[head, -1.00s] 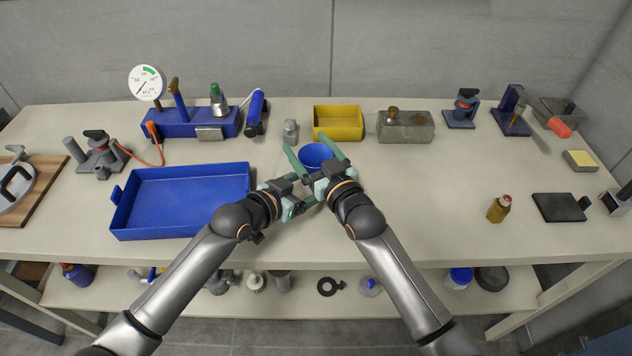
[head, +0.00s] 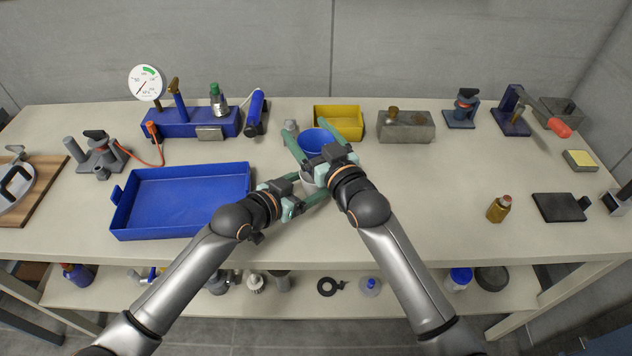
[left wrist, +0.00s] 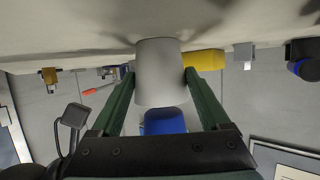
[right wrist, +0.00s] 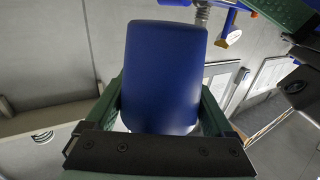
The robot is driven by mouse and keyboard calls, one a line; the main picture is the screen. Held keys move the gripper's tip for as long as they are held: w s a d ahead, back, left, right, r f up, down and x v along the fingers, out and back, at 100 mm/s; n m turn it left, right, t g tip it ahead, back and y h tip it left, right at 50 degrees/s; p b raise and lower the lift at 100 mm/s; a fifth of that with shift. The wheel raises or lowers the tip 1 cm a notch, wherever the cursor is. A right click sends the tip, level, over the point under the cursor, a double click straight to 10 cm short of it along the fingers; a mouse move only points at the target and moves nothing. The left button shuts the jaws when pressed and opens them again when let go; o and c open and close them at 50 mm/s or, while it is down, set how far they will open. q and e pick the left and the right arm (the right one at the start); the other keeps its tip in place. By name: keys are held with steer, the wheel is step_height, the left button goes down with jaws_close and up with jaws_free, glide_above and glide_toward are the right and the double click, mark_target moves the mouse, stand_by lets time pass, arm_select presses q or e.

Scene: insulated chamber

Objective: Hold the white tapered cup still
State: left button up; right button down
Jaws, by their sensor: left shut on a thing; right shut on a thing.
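The white tapered cup (head: 308,181) stands on the bench, mostly hidden behind my right gripper in the head view. My left gripper (head: 312,187) is shut around it; the left wrist view shows the pale cup (left wrist: 160,68) between both fingers. My right gripper (head: 309,131) is shut on a blue cup (head: 316,141), up and behind the white cup in the head view. The blue cup fills the middle of the right wrist view (right wrist: 163,75). The left wrist view shows part of the blue cup (left wrist: 163,121) past the white one. I cannot tell whether the cups touch.
A blue tray (head: 185,200) lies left of the grippers. The bench between bottle and arms is clear.

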arm_select(q)
steer(key=shift+s+a+f, duration=0.1)
steer(key=shift+s+f, duration=0.05)
steer(key=shift+f, duration=0.4)
arm_select(e)
steer(key=shift+r, duration=0.9)
arm_select(q)
steer(key=o, duration=1.3)
steer(key=shift+o, duration=0.7)
steer(key=shift+r, duration=0.1)
arm_select(e)
steer(key=shift+w, duration=0.1)
arm_select(q)
steer(key=shift+o, duration=0.2)
steer(key=shift+r, duration=0.15)
steer(key=shift+r, duration=0.1)
steer(key=shift+v, duration=4.35)
arm_select(e)
steer(key=shift+r, duration=0.15)
